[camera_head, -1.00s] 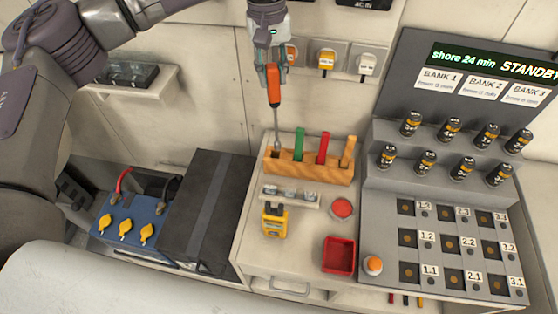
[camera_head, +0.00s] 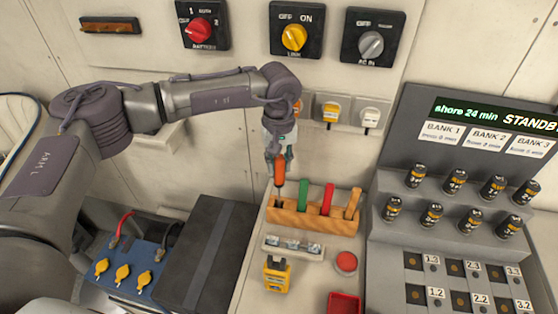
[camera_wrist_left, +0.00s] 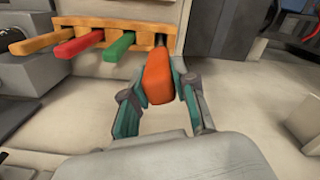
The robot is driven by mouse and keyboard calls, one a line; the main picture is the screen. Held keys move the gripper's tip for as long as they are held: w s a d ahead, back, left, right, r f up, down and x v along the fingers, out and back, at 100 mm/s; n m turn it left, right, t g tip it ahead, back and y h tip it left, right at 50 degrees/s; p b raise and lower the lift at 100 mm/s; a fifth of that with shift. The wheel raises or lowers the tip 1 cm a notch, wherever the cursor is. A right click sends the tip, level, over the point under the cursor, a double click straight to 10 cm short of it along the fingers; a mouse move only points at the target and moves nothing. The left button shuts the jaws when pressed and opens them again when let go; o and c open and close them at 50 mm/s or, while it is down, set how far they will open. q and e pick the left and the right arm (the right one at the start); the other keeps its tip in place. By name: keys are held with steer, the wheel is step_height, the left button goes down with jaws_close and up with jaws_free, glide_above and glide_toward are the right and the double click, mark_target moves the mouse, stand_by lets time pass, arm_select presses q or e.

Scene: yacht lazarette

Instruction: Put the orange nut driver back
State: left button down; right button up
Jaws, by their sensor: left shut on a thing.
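The orange nut driver (camera_head: 280,172) is upright with its handle in my left gripper (camera_head: 279,157). The gripper is shut on it. The wooden rack (camera_head: 316,217) stands below on the bench top. The driver's shaft reaches down to the rack's left end, and its lower part appears to be inside the slot there. In the left wrist view the orange handle (camera_wrist_left: 157,78) lies between the fingers, and the shaft meets the end of the rack (camera_wrist_left: 90,32). Green, red and yellow-orange handled tools stand in the other slots. My right gripper is not in view.
A small holder (camera_head: 292,247), a yellow device (camera_head: 277,274), a red button (camera_head: 346,262) and a red bin (camera_head: 344,303) are in front of the rack. The battery panel (camera_head: 450,225) rises at right. A black box (camera_head: 208,252) is at left. Wall plugs (camera_head: 331,112) are behind.

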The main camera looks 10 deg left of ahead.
arm_select(q)
steer(key=shift+f, duration=0.5)
steer(key=c, duration=0.9)
jaws_free()
steer(key=shift+r+b, duration=0.3)
steer(key=shift+r, duration=0.2)
step_height(320, 180, up, 11)
steer(key=b, duration=0.3)
steer(key=shift+r, duration=0.1)
